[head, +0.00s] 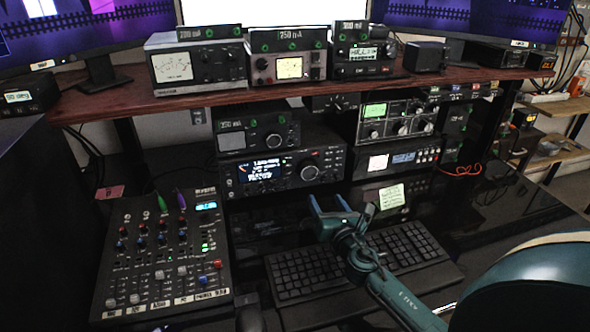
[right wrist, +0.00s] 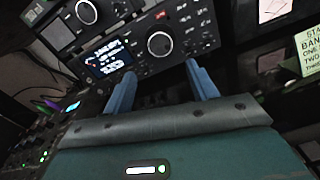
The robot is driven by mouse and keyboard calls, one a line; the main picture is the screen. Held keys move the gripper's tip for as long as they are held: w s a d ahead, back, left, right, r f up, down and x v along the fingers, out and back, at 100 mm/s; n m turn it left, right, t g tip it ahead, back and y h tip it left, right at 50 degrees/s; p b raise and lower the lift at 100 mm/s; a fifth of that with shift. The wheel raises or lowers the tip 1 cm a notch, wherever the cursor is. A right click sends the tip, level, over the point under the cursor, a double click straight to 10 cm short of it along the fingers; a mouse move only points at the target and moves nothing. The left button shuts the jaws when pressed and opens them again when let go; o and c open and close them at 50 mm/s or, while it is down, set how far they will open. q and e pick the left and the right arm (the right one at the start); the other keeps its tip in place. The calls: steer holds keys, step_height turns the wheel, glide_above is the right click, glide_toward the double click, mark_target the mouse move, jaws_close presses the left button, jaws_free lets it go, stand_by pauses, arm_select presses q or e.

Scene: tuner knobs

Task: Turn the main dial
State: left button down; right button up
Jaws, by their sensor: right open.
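The main dial (head: 309,173) is a round dark knob with a pale ring on the front of a black radio (head: 243,192) in the middle of the head view. A lit display sits to its left. In the right wrist view the dial (right wrist: 159,44) is at the upper middle, beyond my fingertips. My right gripper (head: 329,203) is open and empty, with its blue fingers apart. It is in front of and below the dial in the head view, not touching it. The fingers also show in the right wrist view (right wrist: 162,82). My left gripper is not in view.
A keyboard (head: 345,266) lies below my right gripper. A mixer (head: 160,255) with several knobs and sliders stands at the left. A wooden shelf (head: 120,98) with several instruments overhangs the radio.

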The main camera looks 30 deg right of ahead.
mark_target(310, 172)
steer(key=b+x, duration=0.2)
steer(key=x, duration=1.1)
steer(key=shift+w+a+r, duration=0.1)
steer(key=shift+c, duration=0.5)
steer(key=c, duration=0.6)
